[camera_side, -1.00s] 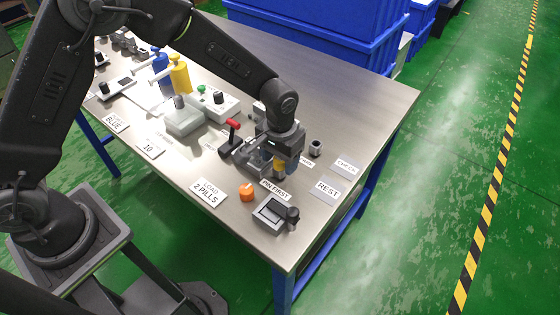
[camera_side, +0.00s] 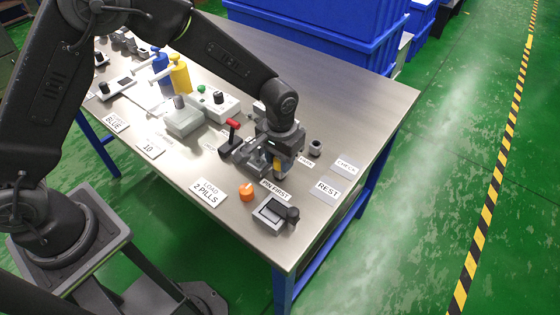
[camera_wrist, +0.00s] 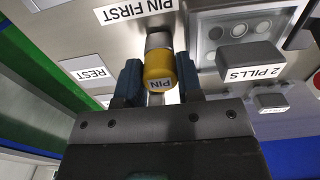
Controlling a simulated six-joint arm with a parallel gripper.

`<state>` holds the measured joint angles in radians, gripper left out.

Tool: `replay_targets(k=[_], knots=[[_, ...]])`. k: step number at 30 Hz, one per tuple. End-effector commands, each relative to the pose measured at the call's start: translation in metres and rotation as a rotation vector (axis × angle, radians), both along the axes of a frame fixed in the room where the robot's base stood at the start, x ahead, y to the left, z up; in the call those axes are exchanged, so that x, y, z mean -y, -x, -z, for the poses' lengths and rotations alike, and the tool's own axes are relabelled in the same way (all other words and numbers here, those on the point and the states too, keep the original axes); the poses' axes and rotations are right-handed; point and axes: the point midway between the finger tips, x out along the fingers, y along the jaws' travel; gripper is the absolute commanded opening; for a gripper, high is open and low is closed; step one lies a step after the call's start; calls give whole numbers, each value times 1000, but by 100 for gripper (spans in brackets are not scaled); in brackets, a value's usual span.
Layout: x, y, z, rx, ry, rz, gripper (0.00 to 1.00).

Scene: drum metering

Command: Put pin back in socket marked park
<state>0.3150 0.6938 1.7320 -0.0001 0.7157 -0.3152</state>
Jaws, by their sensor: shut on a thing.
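A small dark socket (camera_side: 315,148) stands to the right of my gripper, beside a small label (camera_side: 306,161) that seems to read PARK.
A red-handled lever (camera_side: 233,124) stands close on the left of my gripper. An orange knob (camera_side: 247,190) and a grey-black box with a black knob (camera_side: 275,213) are in front. REST (camera_side: 327,189) and CHECK plates lie to the right on clear table.

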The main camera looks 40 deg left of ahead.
Motion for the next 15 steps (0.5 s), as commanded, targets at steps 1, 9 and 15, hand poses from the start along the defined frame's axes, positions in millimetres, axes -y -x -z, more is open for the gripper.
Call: replay_targets(k=[1,9,15], knots=[[0,0,0,0,0,0,21],[0,0,0,0,0,0,0],[0,0,-3,1,0,0,0]])
